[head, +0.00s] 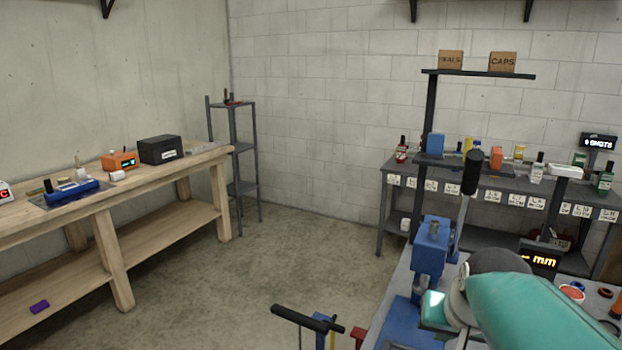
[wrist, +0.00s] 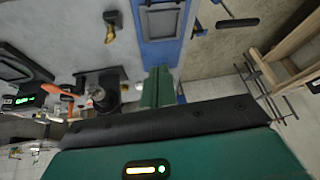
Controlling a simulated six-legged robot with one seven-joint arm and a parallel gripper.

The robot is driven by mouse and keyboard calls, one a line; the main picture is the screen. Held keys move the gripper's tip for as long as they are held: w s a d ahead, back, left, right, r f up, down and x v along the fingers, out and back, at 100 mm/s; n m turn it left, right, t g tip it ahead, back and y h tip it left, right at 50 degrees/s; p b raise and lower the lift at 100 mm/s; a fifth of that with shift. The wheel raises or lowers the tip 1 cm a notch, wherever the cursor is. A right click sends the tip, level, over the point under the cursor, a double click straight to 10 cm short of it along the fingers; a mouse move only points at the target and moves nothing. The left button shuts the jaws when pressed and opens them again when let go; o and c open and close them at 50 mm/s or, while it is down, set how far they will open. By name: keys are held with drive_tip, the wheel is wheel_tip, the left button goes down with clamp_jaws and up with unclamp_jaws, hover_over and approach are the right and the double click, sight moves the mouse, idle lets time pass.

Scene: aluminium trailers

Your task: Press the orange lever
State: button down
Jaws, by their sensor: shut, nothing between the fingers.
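A small orange lever-like piece (wrist: 70,91) shows at the left of the wrist view, beside a dark round part and a display with green digits. I cannot tell for certain that it is the orange lever. In the wrist view my gripper (wrist: 158,84) is shut and empty, its green fingers together below a blue framed plate. The orange piece lies to the left of the fingers, apart from them. In the head view, part of my teal gripper (head: 434,307) shows beside the blue press (head: 431,250); its fingertips are hidden. No orange lever is clear in that view.
The blue press with a black-knobbed handle (head: 470,172) rises from the near bench at right. A display reading "mm" (head: 540,259) stands behind my arm. A black-handled bar (head: 300,319) is at the bottom. A wooden bench (head: 112,250) stands left, with open floor between.

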drive_tip(key=s+a+f+n+y, duration=0.1)
drive_tip(key=s+a+n, duration=0.3)
drive_tip(key=s+a, duration=0.4)
drive_tip(key=shift+s+a+f, duration=0.35)
drive_tip(key=shift+s+f, duration=0.3)
drive_tip(key=shift+f, duration=0.2)
drive_tip(key=w+d+r+m+g+h, duration=0.1)
drive_tip(key=w+d+r+m, duration=0.3)
drive_tip(key=d, duration=0.6)
drive_tip(key=w+d+r+n+g+h, duration=0.1)
drive_tip(key=w+d+r, duration=0.1)
drive_tip(key=w+d, duration=0.6)
drive_tip(key=s+d+m, duration=0.1)
drive_tip(key=s+d, duration=0.1)
drive_tip(key=d, duration=1.1)
drive_tip(key=s+d+f+m, duration=0.1)
drive_tip(key=s+d+m, duration=0.1)
drive_tip(key=d, duration=1.2)
drive_tip(key=shift+s+f+g, duration=0.25)
drive_tip(key=shift+g, duration=0.05)
